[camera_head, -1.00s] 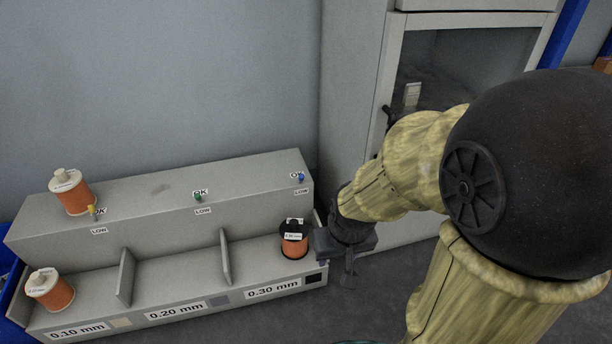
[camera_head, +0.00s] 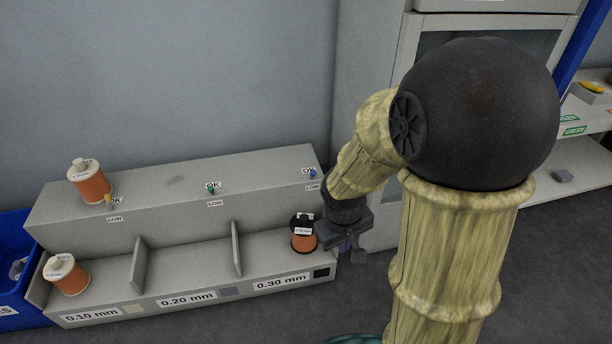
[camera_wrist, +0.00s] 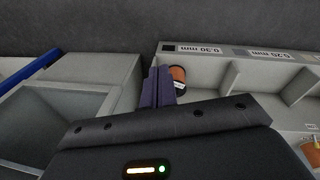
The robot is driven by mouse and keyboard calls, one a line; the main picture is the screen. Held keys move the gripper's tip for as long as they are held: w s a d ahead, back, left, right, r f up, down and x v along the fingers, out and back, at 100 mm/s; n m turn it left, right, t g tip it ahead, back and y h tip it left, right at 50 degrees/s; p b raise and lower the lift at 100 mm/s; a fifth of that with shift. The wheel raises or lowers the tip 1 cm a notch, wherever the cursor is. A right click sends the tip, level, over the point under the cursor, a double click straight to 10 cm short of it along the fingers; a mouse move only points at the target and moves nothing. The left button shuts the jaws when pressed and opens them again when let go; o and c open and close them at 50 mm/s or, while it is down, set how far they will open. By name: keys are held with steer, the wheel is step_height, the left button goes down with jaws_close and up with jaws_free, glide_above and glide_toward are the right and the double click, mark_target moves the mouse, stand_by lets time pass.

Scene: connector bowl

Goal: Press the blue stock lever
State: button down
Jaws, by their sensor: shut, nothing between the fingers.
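The small blue stock lever (camera_head: 313,173) is at the right end of the grey rack's upper step, between an OK label above and a LOW label below. It points up toward the OK side. My gripper (camera_head: 347,254) is shut and empty, at the rack's right end, lower than the lever and just right of the black-topped copper spool (camera_head: 303,234). In the wrist view my shut fingers (camera_wrist: 157,84) show beside that spool (camera_wrist: 178,76). The blue lever cannot be made out in the wrist view.
The grey rack (camera_head: 190,265) has 0.10, 0.20 and 0.30 mm bays. A green lever (camera_head: 211,188) and a yellow lever (camera_head: 109,199) share its upper step. Copper spools (camera_head: 90,182) stand at left. A grey cabinet (camera_head: 375,60) rises behind my arm. A blue bin (camera_head: 18,275) sits far left.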

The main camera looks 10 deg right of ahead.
steer(key=w+a+f+n+t+h+p, duration=0.1)
steer(key=w+f+n+h+p, duration=0.15)
steer(key=w+n, duration=0.4)
steer(key=w+a+f+n+t+h+p, duration=0.1)
steer(key=w+f+n+h+p, duration=0.15)
steer(key=w+n+h, duration=0.4)
steer(key=w+a+f+n+t+y+p, duration=0.2)
steer(key=w+a+n+t, duration=0.4)
steer(key=w+a, duration=0.3)
steer(key=shift+w+a+f+n+y+p, duration=0.3)
steer(key=shift+w+a+n+y+p, duration=0.15)
steer(key=shift+w+n, duration=0.4)
steer(key=shift+d, duration=0.1)
steer(key=b, duration=0.6)
glide_toward(313, 175)
steer(key=w+d+f, duration=0.2)
steer(key=w+f, duration=0.3)
steer(key=shift+d+r, duration=0.25)
steer(key=shift+d, duration=0.05)
steer(key=shift+r+p, duration=0.1)
steer(key=shift+p, duration=0.25)
